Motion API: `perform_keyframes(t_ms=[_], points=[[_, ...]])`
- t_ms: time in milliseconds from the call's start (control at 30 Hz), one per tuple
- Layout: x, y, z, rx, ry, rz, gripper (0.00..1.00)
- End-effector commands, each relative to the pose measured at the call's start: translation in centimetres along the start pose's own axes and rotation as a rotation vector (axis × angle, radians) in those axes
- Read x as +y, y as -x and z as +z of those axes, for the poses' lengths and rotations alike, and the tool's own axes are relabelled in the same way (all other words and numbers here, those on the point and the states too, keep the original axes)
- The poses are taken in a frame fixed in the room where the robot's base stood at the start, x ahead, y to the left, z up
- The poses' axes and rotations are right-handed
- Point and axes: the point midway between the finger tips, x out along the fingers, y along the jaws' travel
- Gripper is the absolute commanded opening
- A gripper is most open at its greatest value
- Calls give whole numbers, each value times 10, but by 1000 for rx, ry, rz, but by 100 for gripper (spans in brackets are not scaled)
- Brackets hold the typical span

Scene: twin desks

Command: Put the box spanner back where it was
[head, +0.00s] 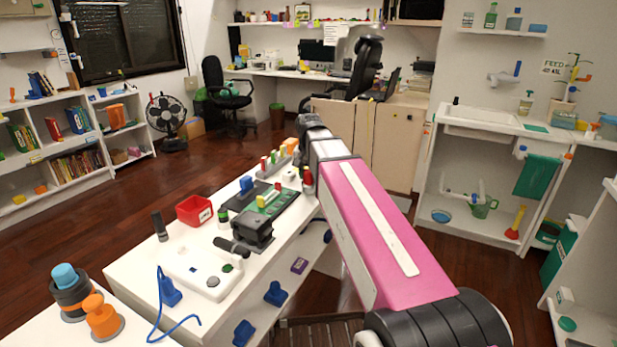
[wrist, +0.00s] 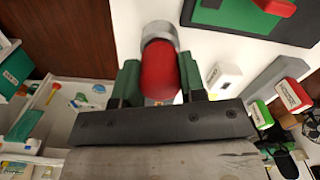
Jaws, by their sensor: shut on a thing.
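A tool with a rounded red handle (wrist: 160,75) and a grey metal collar is between the green fingers of my gripper (wrist: 160,84) in the wrist view. I take it to be the box spanner; its working end is not clearly seen. The fingers are shut on the handle. In the head view a small red piece (head: 308,176) shows beside my pink arm, over the desk edge, and looks like the same handle. The fingers are hidden there. A row of coloured handles (head: 275,159) stands at the far end of the white desk.
The desk also bears a green board on a dark base (head: 268,204), a red bin (head: 194,210), a black vise-like block (head: 252,230) and a white device (head: 203,270). In the wrist view, green and red labelled blocks (wrist: 292,95) and a white block (wrist: 225,76) are close by.

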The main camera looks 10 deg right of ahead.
Motion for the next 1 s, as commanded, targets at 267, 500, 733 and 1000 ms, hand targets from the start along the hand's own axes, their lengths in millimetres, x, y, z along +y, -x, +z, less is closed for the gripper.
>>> perform_keyframes(t_ms=[267, 500, 733, 1000], points=[[0, -10, 0, 0, 0, 0, 0], [0, -13, 0, 0, 0, 0, 44], [0, -12, 0, 0, 0, 0, 63], [0, -4, 0, 0, 0, 0, 63]])
